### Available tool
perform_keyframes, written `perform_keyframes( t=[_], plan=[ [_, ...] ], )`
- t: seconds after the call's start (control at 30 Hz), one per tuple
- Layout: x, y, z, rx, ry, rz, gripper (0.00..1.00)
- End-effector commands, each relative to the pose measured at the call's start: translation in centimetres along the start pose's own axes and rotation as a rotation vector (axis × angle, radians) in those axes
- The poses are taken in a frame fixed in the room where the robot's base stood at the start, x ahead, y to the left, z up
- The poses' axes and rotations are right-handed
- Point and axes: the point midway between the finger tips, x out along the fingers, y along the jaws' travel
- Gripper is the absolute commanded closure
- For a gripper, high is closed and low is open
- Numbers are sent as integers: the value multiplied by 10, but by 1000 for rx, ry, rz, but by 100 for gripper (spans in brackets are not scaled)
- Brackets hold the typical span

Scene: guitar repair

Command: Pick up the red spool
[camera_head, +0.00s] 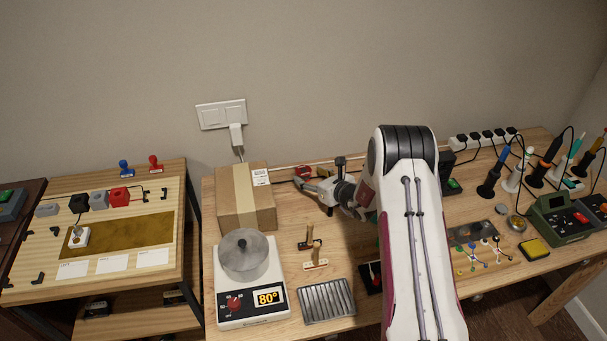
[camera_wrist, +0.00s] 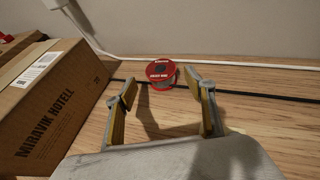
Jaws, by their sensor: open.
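The red spool (camera_wrist: 161,74) stands upright on the wooden table near the wall. In the wrist view it lies just beyond the fingertips, roughly centred between them. In the head view the red spool (camera_head: 304,171) shows small at the back of the table, right of the cardboard box. My gripper (camera_wrist: 160,85) is open and empty, its two fingers pointing toward the spool. In the head view my gripper (camera_head: 309,184) reaches left from the arm, close in front of the spool. The spool's lower part shows only partly.
The cardboard box (camera_head: 247,197) stands left of the gripper and also fills the left of the wrist view (camera_wrist: 50,105). A white cable (camera_wrist: 210,61) runs along the wall behind the spool. A hot plate with a pot (camera_head: 245,256) stands in front of the box.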

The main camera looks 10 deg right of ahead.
Motion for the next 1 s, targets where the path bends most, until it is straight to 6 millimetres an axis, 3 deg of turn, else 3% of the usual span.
perform_keyframes(
  t=[0.37, 1.0],
  plan=[
    [6, 0, 0, -1, 1, 1, 46],
    [50, -2, 1, -1, 1, 0, 46]
  ],
)
